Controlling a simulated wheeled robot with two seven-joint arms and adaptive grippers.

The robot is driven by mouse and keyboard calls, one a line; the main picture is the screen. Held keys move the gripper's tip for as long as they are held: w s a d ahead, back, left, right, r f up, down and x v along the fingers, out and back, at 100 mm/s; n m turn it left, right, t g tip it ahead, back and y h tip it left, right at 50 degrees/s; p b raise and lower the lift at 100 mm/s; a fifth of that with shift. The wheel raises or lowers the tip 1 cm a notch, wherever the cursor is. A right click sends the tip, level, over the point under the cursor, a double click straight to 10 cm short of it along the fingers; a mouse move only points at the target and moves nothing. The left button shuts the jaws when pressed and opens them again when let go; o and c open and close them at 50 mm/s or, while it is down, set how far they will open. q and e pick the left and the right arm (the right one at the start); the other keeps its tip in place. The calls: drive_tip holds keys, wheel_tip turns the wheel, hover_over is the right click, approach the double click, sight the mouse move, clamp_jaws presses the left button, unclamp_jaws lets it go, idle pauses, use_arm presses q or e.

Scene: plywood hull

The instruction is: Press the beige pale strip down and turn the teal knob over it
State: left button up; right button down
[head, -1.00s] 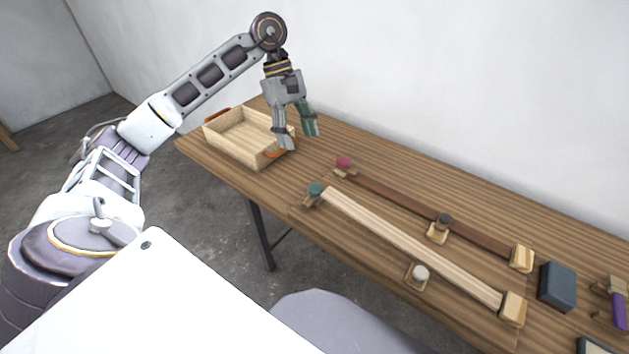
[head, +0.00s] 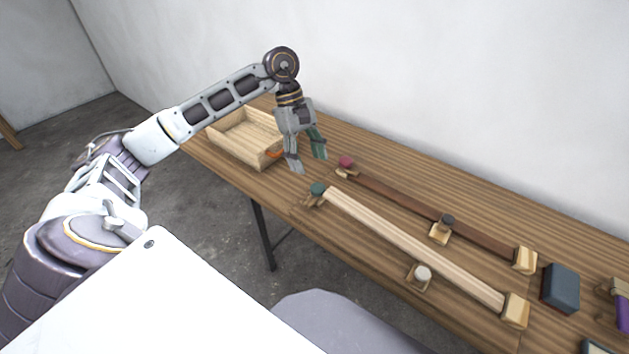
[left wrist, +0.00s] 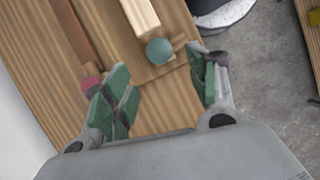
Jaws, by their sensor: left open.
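The beige pale strip (head: 415,244) lies along the near side of the table, its right end in a wooden block (head: 515,310). The teal knob (head: 317,188) sits on a small wooden block at the strip's left end; I cannot tell whether it overlaps the strip. In the left wrist view the teal knob (left wrist: 159,51) shows just beyond the fingertips, beside the end of the pale strip (left wrist: 140,14). My left gripper (head: 308,164) is open and empty, above the table just up and left of the knob; its fingers also show in the left wrist view (left wrist: 165,90). My right gripper is not seen.
A dark brown strip (head: 395,207) runs parallel behind, with a crimson knob (head: 345,162) at its left end and a dark knob (head: 447,220) midway. A white knob (head: 423,273) stands in front of the pale strip. A wooden tray (head: 233,147) and a blue block (head: 561,287) flank them.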

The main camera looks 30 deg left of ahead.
sight(316, 186)
use_arm(q)
drive_tip(key=x, duration=0.5)
drive_tip(key=shift+d+f, duration=0.1)
drive_tip(key=shift+f, duration=0.15)
drive_tip(key=shift+x, duration=0.85)
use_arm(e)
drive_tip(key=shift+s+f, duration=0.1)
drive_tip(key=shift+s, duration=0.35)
use_arm(q)
drive_tip(key=c, duration=1)
drive_tip(key=shift+c, duration=0.2)
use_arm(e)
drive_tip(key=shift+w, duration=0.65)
